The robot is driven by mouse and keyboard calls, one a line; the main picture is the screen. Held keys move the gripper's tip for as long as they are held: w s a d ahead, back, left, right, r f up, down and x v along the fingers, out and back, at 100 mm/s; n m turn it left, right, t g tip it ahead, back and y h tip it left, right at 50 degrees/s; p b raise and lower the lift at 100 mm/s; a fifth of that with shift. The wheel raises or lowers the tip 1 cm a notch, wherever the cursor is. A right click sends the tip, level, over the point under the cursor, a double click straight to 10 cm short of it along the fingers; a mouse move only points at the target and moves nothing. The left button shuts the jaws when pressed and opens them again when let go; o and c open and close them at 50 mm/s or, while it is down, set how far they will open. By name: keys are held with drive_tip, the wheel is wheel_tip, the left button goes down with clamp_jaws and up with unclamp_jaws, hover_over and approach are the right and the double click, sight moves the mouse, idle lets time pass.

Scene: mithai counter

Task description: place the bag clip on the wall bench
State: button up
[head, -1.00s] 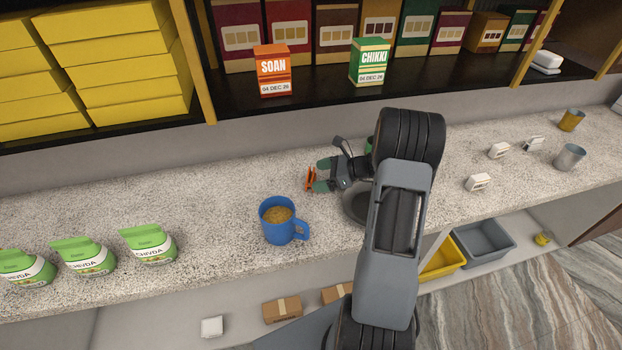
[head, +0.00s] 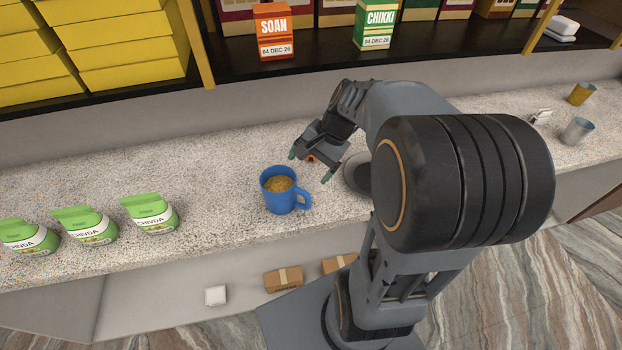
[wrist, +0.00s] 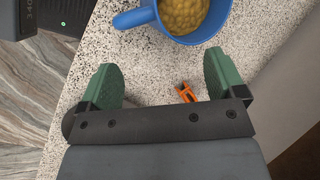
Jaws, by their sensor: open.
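The orange bag clip (head: 311,159) is on the speckled counter along the wall (head: 222,180), mostly covered by my gripper in the head view. In the wrist view the bag clip (wrist: 187,93) shows between the green fingers, nearer the right one and partly hidden by the gripper body. In the wrist view my gripper (wrist: 161,68) is wide open, and neither finger touches the clip. No label shows which surface is the wall bench; the speckled counter runs along the wall.
A blue mug (head: 277,199) of yellow-brown food stands close to the fingers. A grey bowl (head: 357,173) is partly hidden by my arm. Several green pouches (head: 151,213) stand at left. The counter's left back is clear.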

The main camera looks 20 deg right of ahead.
drive_tip(key=s+a+r+n+t+h, duration=0.2)
drive_tip(key=s+n+h, duration=0.3)
drive_tip(key=n, duration=0.5)
drive_tip(key=shift+s+a+r+n+t, duration=0.4)
drive_tip(key=shift+s+a, duration=0.45)
drive_tip(key=shift+s, duration=0.25)
